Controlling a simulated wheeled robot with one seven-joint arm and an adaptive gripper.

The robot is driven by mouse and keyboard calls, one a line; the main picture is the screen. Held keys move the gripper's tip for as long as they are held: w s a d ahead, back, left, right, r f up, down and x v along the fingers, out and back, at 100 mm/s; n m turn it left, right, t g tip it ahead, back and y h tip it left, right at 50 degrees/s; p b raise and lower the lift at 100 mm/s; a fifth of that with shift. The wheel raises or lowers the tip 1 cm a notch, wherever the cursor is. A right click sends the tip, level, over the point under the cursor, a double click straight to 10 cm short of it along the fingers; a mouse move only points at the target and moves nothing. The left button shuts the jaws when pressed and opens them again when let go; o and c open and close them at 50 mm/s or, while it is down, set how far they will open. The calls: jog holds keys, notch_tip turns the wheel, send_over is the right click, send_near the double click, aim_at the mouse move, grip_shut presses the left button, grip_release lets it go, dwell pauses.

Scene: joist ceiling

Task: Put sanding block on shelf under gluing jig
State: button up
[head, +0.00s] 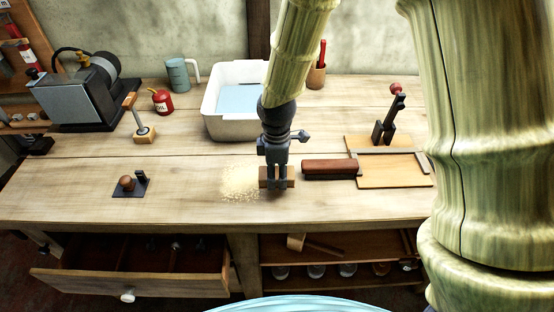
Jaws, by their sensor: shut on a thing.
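My gripper (277,184) points down at the middle of the workbench, shut on a small tan-brown block that looks like the sanding block (290,177). The block's ends show on both sides of the fingers; its middle is hidden. It is at or just above the bench top; I cannot tell if it touches. The gluing jig (407,180), a light board with grey rails and a red-knobbed clamp, lies on the bench to the right. Below it, under the bench top, is an open shelf (345,258) holding a mallet, with jars lower down.
Pale dust (238,183) lies left of the block. A reddish-brown bar (330,168) lies between block and jig. A white tub (222,125) stands behind my gripper. An open drawer (140,285) juts out at lower left. My arm covers the right side.

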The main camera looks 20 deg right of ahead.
jog(key=w, duration=0.2)
jog(key=w+d+p, duration=0.1)
jog(key=w, duration=0.1)
jog(key=w+p, duration=0.1)
jog(key=w, duration=0.1)
jog(key=shift+w+d+f, duration=0.15)
jog(key=shift+d+f, duration=0.05)
jog(key=shift+d, duration=0.15)
jog(key=shift+f, duration=0.1)
jog(key=shift+s+f+p, duration=0.2)
jog(key=shift+f+p, duration=0.15)
jog(key=shift+p, duration=0.15)
jog(key=shift+f+p, duration=0.45)
jog(key=shift+f, duration=0.75)
jog(key=shift+w+f, duration=0.1)
jog(key=shift+f, duration=0.1)
jog(key=o, duration=1.1)
jog(key=shift+r, duration=0.1)
jog(key=shift+r, duration=0.1)
